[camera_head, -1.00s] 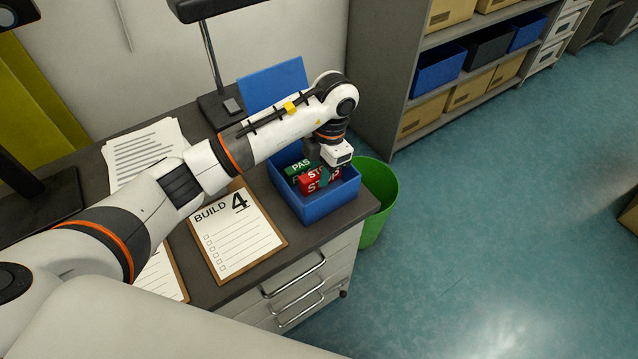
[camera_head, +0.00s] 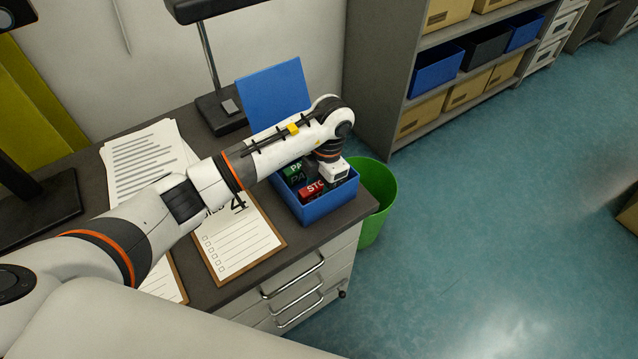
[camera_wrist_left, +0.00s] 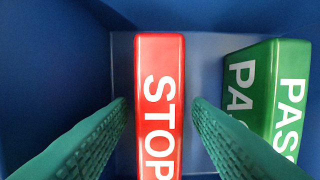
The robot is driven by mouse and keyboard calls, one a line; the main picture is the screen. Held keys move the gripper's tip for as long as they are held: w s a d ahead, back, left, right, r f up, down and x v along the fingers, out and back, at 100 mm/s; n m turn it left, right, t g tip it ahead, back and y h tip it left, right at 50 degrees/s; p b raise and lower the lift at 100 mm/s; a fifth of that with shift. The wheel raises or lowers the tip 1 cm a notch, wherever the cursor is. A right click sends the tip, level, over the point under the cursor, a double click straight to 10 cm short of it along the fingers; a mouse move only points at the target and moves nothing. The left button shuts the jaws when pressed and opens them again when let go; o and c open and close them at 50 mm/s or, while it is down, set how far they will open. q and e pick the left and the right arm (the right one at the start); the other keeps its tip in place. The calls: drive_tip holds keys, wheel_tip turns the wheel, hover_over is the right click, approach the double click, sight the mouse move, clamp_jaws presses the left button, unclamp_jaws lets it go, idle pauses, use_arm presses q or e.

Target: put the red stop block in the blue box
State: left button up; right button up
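The blue box (camera_head: 318,209) stands on the desk's right end. The red STOP block (camera_head: 312,189) is inside it, and it also shows in the left wrist view (camera_wrist_left: 159,75), upright between my fingers. A green PASS block (camera_head: 293,171) is in the box too, to the right of the red block in the left wrist view (camera_wrist_left: 262,85). My left gripper (camera_wrist_left: 158,103) reaches down into the box, one finger on each side of the red block. A narrow gap shows on both sides, so it looks open. My right gripper is not in view.
The box's blue lid (camera_head: 274,92) stands up behind it. A green bin (camera_head: 377,200) is on the floor right of the desk. A BUILD 4 clipboard (camera_head: 240,245) lies left of the box, and a lamp base (camera_head: 222,112) stands behind.

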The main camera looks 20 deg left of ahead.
use_arm(q)
wheel_tip(320, 180, up, 12)
drive_tip(key=w+d, duration=0.1)
drive_tip(key=shift+w, duration=0.2)
idle(0.3)
drive_tip(key=shift+r, duration=0.1)
idle(0.9)
